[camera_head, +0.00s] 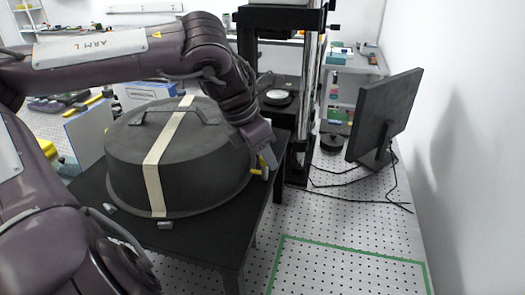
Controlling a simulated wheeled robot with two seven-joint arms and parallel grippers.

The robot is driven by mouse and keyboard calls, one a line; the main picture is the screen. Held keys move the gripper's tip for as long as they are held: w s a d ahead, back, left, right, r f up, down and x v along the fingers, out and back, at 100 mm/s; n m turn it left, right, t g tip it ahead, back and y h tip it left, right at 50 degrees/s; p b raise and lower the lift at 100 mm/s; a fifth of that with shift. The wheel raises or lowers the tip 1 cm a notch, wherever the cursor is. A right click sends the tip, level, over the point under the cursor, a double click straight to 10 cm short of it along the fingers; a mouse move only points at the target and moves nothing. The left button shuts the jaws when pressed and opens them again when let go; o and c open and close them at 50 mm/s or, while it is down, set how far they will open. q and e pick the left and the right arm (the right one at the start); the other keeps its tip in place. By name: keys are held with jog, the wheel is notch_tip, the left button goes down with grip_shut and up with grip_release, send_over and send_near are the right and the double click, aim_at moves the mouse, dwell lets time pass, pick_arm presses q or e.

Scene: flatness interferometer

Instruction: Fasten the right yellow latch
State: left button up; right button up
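A large round dark case (200,165) with a black handle and a cream strap (155,165) over it stands on a black table. A small yellow latch (263,165) shows at the right side of the case, near the rim's base. My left arm reaches over the case from the left, and its gripper (262,152) points down at the right side, right by the yellow latch. The fingers overlap the latch, so I cannot tell whether they are open, shut or touching it. My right gripper is not in view.
A tall black instrument frame (305,110) stands just behind and right of the case. A black monitor (385,115) with loose cables stands at right.

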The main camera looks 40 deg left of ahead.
pick_arm(q)
jog(key=shift+r, duration=0.1)
jog(key=shift+s+a+r, duration=0.1)
jog(key=shift+s+r, duration=0.05)
jog(key=shift+r, duration=0.2)
jog(key=b+v, duration=0.2)
jog(key=v, duration=0.5)
